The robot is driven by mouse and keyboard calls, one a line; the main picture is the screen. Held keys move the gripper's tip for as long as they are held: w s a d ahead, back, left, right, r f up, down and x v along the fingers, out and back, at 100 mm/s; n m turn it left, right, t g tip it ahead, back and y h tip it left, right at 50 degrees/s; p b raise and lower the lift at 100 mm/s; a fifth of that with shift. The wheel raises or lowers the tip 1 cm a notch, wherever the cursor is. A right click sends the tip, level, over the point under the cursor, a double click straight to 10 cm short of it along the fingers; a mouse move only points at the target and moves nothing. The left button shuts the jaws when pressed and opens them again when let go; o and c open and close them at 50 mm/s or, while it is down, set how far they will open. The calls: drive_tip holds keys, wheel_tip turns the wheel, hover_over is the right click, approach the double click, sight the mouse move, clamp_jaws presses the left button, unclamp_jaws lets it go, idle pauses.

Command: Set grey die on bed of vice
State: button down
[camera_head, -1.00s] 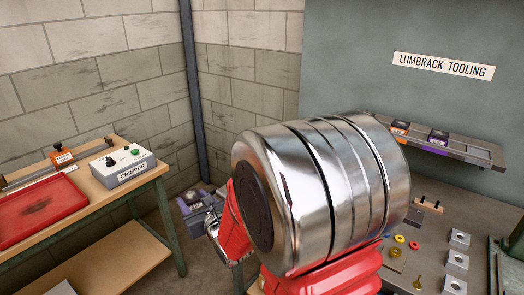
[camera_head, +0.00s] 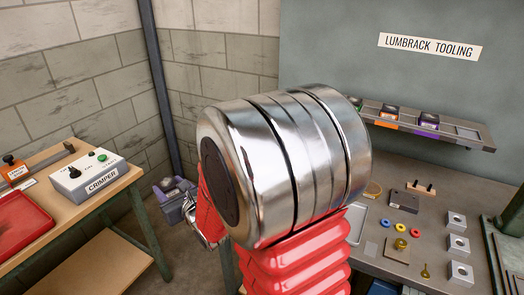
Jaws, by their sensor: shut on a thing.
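My gripper (camera_head: 176,201) shows small and partly hidden, left of my large chrome arm joint that fills the middle of the view. It is shut on a small grey block with a purplish tint, which I take to be the grey die (camera_head: 172,184). The die is held up in front of the block wall, away from both benches. Its underside and the exact grip are too small to tell. I cannot make out the vice or its bed; my arm covers much of the middle.
On the left bench are the crimper box (camera_head: 90,176) and a red tray (camera_head: 22,222). The wall rack (camera_head: 487,146) holds several coloured dies and a bare slot at right. The right bench (camera_head: 400,172) carries metal blocks (camera_head: 457,221) and coloured rings; a green machine (camera_head: 514,218) stands at the right edge.

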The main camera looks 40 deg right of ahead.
drive_tip(key=shift+w+a+r, duration=0.1)
drive_tip(key=shift+a+r, duration=0.05)
drive_tip(key=shift+a, duration=0.2)
drive_tip(key=shift+w+d+r, duration=0.1)
drive_tip(key=shift+d+r, duration=0.05)
drive_tip(key=w+d+r+n+y, duration=0.1)
drive_tip(key=d+r, duration=0.1)
drive_tip(key=d, duration=0.6)
drive_tip(key=w+d+r+n+y, duration=0.1)
drive_tip(key=d+r, duration=0.2)
drive_tip(key=d, duration=0.5)
drive_tip(key=s+d+f+n+y, duration=0.1)
drive_tip(key=s+d, duration=0.4)
drive_tip(key=d, duration=0.2)
drive_tip(key=s+d+f+n+y, duration=0.1)
drive_tip(key=s+d+f+y, duration=0.1)
drive_tip(key=s+d, duration=0.3)
drive_tip(key=d, duration=0.2)
drive_tip(key=shift+s+d+g, duration=0.25)
drive_tip(key=shift+d+g, duration=0.05)
drive_tip(key=shift+d, duration=0.05)
drive_tip(key=shift+f, duration=0.25)
